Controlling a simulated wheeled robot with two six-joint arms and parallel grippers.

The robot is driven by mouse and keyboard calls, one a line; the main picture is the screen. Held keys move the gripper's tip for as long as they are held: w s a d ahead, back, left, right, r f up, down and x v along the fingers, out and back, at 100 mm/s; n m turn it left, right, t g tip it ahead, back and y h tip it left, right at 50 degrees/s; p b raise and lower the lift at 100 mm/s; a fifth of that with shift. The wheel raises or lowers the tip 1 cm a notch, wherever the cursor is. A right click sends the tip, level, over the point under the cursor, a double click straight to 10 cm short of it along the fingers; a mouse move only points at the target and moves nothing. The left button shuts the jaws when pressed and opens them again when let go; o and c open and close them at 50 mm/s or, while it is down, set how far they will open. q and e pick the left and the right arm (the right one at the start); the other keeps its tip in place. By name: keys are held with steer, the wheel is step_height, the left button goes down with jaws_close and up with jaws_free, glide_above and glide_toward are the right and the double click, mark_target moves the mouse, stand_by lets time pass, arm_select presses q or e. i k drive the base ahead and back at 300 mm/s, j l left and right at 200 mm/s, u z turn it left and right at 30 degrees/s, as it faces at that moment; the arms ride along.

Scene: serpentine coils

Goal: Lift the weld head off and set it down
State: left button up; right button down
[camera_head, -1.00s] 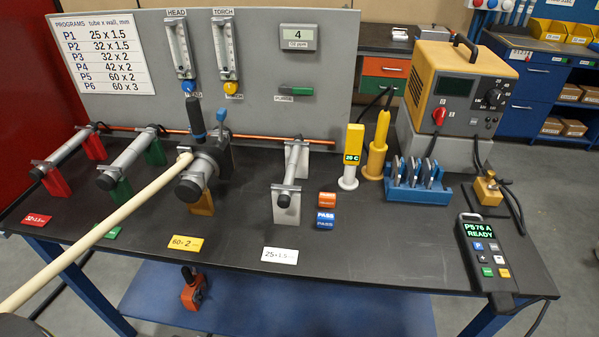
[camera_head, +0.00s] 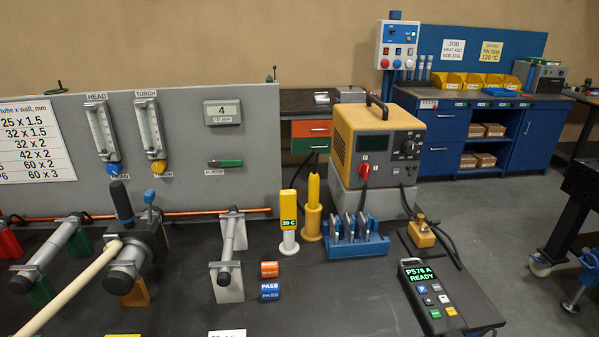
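The weld head (camera_head: 150,236) appears to be the dark, bulky clamp with an upright black handle (camera_head: 121,202) and a small blue lever (camera_head: 149,197). Neither of my grippers shows in the view.
A grey panel (camera_head: 190,120) with gauges stands behind. A white tube stand (camera_head: 228,288), yellow canisters, a blue rack (camera_head: 355,245), the orange power unit (camera_head: 375,140) and a handheld controller (camera_head: 432,296) stand to the right. Bare bench top (camera_head: 335,295) lies between the stands and controller.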

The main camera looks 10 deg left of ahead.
mark_target(127, 230)
steer(key=u, duration=1.3)
